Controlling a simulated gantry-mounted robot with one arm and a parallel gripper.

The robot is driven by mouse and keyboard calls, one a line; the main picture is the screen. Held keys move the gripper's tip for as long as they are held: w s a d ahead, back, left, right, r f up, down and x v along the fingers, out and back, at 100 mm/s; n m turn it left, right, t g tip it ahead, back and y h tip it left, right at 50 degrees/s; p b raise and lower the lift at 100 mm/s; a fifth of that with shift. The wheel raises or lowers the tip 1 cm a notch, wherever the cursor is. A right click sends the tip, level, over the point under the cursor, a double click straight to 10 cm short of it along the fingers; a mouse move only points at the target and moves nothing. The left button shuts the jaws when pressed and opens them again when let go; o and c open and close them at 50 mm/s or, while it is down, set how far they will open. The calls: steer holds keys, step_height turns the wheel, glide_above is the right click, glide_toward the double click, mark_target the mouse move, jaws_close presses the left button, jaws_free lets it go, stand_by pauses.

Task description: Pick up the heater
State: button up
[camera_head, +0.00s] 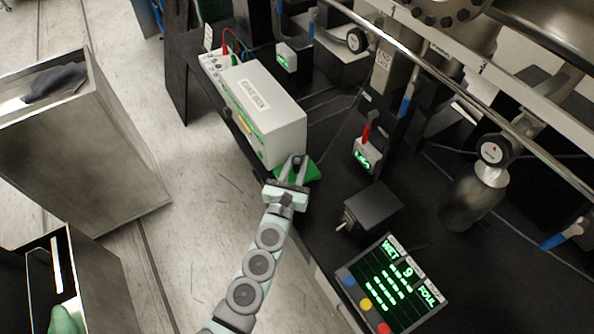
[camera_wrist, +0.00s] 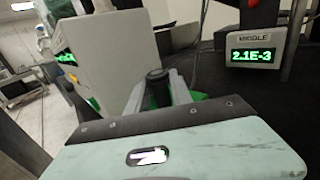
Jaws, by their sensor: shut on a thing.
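My gripper (camera_head: 298,164) is at the front edge of the black bench, just right of the white box. It is shut on a dark cylindrical part, which I take to be the heater (camera_wrist: 157,84); it stands between the two fingers in the wrist view. A green flat piece (camera_head: 312,172) shows beside and behind the fingers, and some of its green shows in the wrist view (camera_wrist: 198,96). The fingers hide much of the held part. I cannot tell whether the green piece is joined to it or whether it is lifted.
The white box (camera_head: 275,110) stands close to my gripper on the left. A dark box (camera_head: 371,210) and a control panel with green text (camera_head: 392,287) lie to the right. A small green-lit gauge (camera_head: 367,156) and steel pipes stand behind. Open floor (camera_head: 195,200) lies left of the bench.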

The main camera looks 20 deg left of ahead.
jaws_close()
steer(key=shift+r, duration=0.1)
stand_by(0.3)
step_height(320, 180, up, 24)
steer(key=p, duration=1.7)
steer(key=shift+p, duration=0.4)
